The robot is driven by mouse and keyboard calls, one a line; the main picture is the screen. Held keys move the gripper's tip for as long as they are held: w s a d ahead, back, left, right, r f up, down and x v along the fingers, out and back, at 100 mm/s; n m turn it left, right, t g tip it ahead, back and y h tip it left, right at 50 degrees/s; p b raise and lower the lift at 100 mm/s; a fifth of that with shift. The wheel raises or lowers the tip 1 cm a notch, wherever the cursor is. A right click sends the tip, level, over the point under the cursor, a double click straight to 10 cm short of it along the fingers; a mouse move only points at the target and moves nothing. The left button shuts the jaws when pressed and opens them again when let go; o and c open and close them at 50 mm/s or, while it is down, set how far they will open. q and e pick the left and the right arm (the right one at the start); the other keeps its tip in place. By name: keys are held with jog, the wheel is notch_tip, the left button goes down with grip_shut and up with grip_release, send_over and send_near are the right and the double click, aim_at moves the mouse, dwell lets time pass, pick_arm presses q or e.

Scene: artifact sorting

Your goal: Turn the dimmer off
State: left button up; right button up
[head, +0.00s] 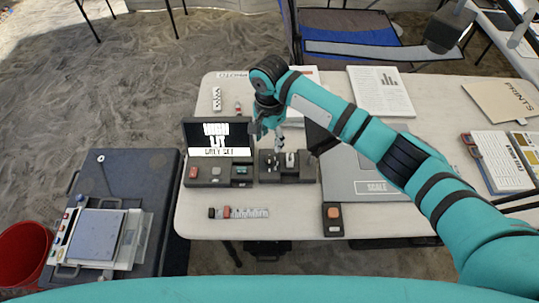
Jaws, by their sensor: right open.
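A dark control box (304,177) sits on the table's left half, with a round dark knob (272,165) and a small pale part on top. I take this box to be the dimmer, but no label on it is readable. The knob's setting is too small to tell. My right gripper (267,132) is open and empty, just behind and above the box, pointing down. Whether it touches anything is unclear. My left gripper is not in view.
A lit screen (217,137) on a base with red and green buttons stands left of the box. A slider-like strip (240,212) lies in front. Papers (380,90) lie behind.

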aim_at(269, 160)
notch_tip(269, 160, down, 10)
jog(key=shift+r, duration=0.15)
jog(key=shift+c, duration=0.2)
grip_shut()
dwell(0.4)
